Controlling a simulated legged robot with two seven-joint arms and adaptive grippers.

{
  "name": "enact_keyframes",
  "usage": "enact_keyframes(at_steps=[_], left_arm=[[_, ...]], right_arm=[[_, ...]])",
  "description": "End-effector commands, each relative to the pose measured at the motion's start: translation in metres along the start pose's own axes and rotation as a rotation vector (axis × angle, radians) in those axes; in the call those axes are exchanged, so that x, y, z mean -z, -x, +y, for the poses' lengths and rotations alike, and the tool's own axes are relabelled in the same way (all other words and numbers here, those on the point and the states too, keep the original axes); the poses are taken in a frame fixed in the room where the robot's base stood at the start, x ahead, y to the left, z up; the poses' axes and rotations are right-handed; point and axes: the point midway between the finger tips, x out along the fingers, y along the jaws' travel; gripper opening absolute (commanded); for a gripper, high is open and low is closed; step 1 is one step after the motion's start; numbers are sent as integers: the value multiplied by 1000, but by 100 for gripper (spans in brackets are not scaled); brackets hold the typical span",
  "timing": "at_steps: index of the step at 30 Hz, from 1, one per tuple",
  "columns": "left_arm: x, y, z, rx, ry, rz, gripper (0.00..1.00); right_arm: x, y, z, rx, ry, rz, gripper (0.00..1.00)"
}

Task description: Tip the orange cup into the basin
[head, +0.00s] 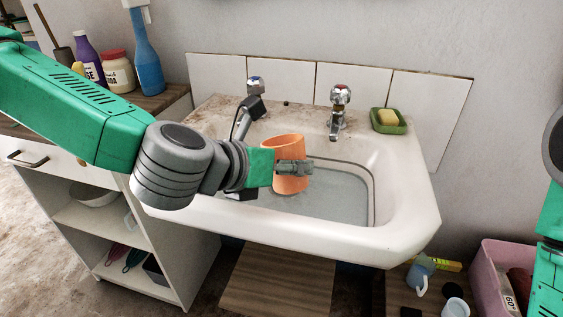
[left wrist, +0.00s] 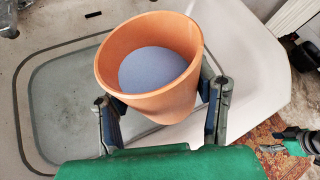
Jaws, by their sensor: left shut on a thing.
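The orange cup (head: 291,150) is held above the white basin (head: 405,218) in the head view, close to upright. My left gripper (head: 296,168) comes in from the left and is shut around the cup's sides. In the left wrist view the cup (left wrist: 118,62) stands between the two fingers of my left gripper (left wrist: 165,106), and its open mouth shows a flat blue-grey surface inside. The basin's grey floor (left wrist: 72,110) lies below it.
Two taps (head: 339,108) stand at the basin's back. A green soap dish (head: 388,127) with a yellow soap sits on the back right rim. Bottles (head: 146,60) and a jar stand on the left cabinet. A pink crate (head: 490,262) is low at the right.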

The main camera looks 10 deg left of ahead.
Motion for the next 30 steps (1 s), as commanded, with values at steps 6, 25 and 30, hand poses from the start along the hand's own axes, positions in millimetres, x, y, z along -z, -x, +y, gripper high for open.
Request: enact_keyframes(at_steps=[6,25,30], left_arm=[[-2,2,3,18,44,14,19],[-2,1,1,68,155,64,19],[-2,2,4,70,157,63,19]], right_arm=[[0,6,0,-1,-1,0,59],[1,14,0,0,-1,0,59],[1,14,0,-1,-1,0,59]])
